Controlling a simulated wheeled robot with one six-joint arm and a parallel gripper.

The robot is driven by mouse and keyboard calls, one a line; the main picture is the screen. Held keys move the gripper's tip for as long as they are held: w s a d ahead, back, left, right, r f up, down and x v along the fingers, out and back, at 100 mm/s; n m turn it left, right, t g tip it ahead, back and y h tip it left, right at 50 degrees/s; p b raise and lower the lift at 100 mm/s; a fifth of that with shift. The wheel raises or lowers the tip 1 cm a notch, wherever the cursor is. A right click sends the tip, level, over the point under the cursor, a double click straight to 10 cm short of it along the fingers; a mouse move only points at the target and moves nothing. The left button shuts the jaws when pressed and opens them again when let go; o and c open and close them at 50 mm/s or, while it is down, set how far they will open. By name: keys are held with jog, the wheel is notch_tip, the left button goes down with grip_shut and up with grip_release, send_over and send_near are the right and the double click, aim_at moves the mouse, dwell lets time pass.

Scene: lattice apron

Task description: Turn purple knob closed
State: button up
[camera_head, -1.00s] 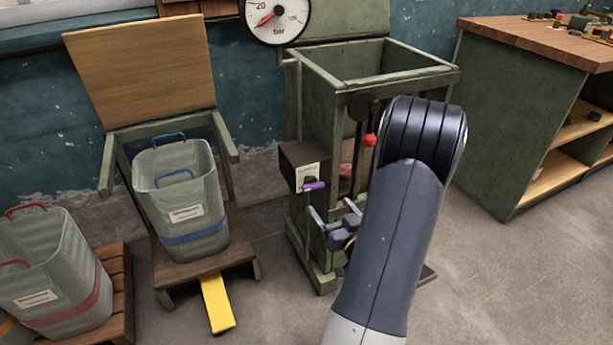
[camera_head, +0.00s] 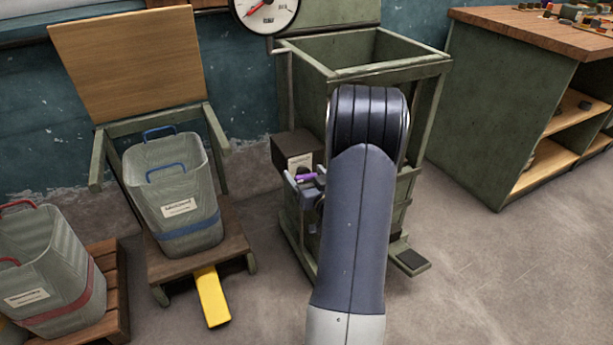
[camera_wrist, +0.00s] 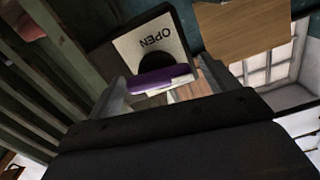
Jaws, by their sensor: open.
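The purple knob (camera_head: 306,177) sits on the front of a dark box (camera_head: 296,150) on the left side of the green frame. In the wrist view the purple knob (camera_wrist: 160,80) is a bar in front of a white plate (camera_wrist: 150,45) marked "OPEN". My gripper (camera_head: 305,185) is open at the knob in the head view, partly hidden by my arm. In the wrist view its two fingers (camera_wrist: 160,90) stand on either side of the purple bar. I cannot tell whether they touch it.
The green hopper frame (camera_head: 365,65) stands behind my arm, with a pressure gauge (camera_head: 265,8) above. A bin with a blue band (camera_head: 180,200) stands on a wooden seat at left, with a yellow pedal (camera_head: 212,298) below. A green workbench (camera_head: 500,110) is at right.

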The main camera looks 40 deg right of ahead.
jog(key=c, duration=1)
jog(key=shift+m, duration=0.4)
jog(key=m, duration=0.3)
jog(key=shift+d+m, duration=0.1)
jog(key=shift+m, duration=0.3)
jog(key=m, duration=0.3)
jog(key=shift+s+f+m+p, duration=0.1)
jog(key=shift+m+p, duration=0.2)
jog(key=shift+p, duration=0.05)
jog(key=m+p, duration=0.1)
jog(key=m, duration=0.3)
jog(key=shift+d+f, duration=0.1)
jog(key=shift+f+m+p, duration=0.15)
jog(key=shift+m+p, duration=0.35)
jog(key=shift+m, duration=1.6)
